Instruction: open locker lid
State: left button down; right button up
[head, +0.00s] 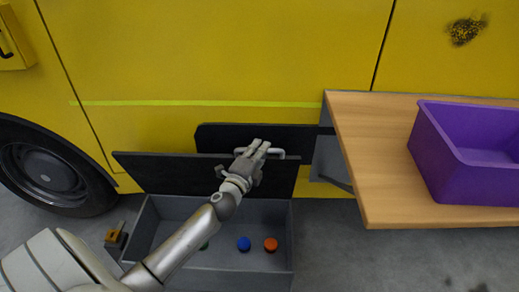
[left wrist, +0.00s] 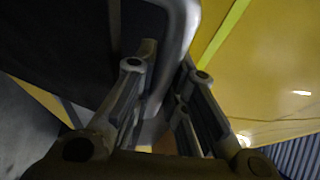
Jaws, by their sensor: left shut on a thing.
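The locker (head: 290,268) is a grey open-topped box on the floor in the head view. Its black lid (head: 160,174) stands raised at the back of the box, so the inside shows. A pale handle (head: 279,153) sits at the lid's top edge. My left gripper (head: 257,153) is at this handle, shut on it. In the left wrist view, the fingers of my left gripper (left wrist: 165,85) lie on both sides of the grey handle bar (left wrist: 178,42), beside the dark lid (left wrist: 70,40). My right gripper is in neither view.
Inside the locker are a blue round thing (head: 244,243), an orange one (head: 270,244) and a partly hidden green one (head: 204,245). A wooden table (head: 375,180) with a purple bin (head: 450,165) stands at right. A yellow vehicle (head: 200,60) closes off the back.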

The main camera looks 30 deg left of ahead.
pick_arm(q)
jog(key=shift+s+d+f, duration=0.3)
jog(key=shift+s+d, duration=0.1)
jog(key=shift+s, duration=0.2)
jog(key=shift+s+d+f, duration=0.25)
jog(key=shift+s+d, duration=0.1)
jog(key=shift+s, duration=0.2)
jog(key=c, duration=1.7)
grip_release()
jog(key=s, duration=0.4)
jog(key=s+d, duration=0.1)
jog(key=s, duration=0.6)
jog(key=shift+s+d+f, duration=0.1)
jog(key=shift+s+d, duration=0.3)
